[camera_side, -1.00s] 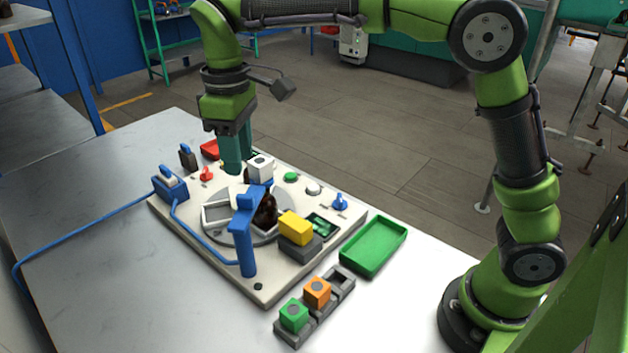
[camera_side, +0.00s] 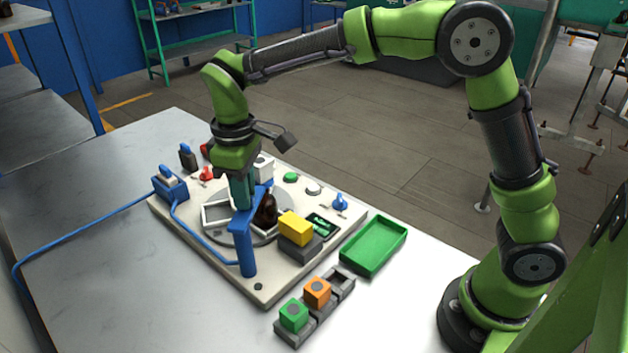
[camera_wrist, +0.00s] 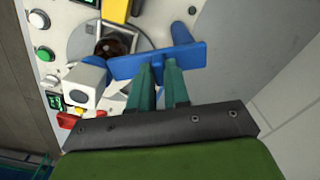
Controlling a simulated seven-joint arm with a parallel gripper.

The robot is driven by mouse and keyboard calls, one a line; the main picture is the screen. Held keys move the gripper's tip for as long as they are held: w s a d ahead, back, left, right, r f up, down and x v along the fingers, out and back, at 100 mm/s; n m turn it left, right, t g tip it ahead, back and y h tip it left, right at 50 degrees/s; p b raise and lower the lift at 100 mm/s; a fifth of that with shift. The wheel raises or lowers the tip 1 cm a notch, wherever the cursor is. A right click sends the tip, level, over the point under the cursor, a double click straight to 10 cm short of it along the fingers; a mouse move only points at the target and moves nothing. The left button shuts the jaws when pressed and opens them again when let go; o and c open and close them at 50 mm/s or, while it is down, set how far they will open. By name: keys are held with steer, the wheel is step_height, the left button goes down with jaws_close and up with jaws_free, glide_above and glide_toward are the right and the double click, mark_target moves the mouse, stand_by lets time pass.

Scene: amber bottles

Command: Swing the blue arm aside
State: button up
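The blue arm (camera_side: 256,206) sits on an upright blue post (camera_side: 246,255) and reaches across the round grey turntable (camera_side: 215,233). It also shows as a blue bar in the wrist view (camera_wrist: 125,66). A dark amber bottle (camera_side: 268,211) stands beside the arm, and partly shows beyond it in the wrist view (camera_wrist: 112,45). My gripper (camera_side: 242,203) points down at the blue arm. In the wrist view my gripper's (camera_wrist: 159,70) two teal fingers have a narrow gap between them and reach the arm's near edge. Whether they touch it is unclear.
A white block (camera_side: 265,170) stands close to the arm's far end. A yellow block (camera_side: 296,227) is to the right. Switches, buttons and a blue box (camera_side: 172,188) with a cable line the panel. A green tray (camera_side: 374,246) and a block rack (camera_side: 315,308) lie in front.

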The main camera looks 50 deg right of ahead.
jaws_close()
steer(key=m, duration=0.2)
steer(key=s+m, duration=0.1)
steer(key=m, duration=0.1)
steer(key=shift+s+d, duration=0.1)
steer(key=shift+d, duration=0.15)
steer(key=shift+s+a+r+m, duration=0.1)
steer(key=shift+s+m, duration=0.25)
steer(key=shift+m, duration=0.8)
steer(key=shift+s+f+m, duration=0.1)
steer(key=shift+s+m, duration=0.3)
steer(key=shift+m, duration=0.8)
steer(key=shift+s+a+r+m, duration=0.1)
steer(key=shift+s+m, duration=0.25)
steer(key=shift+m, duration=0.8)
steer(key=o, duration=0.5)
jaws_free()
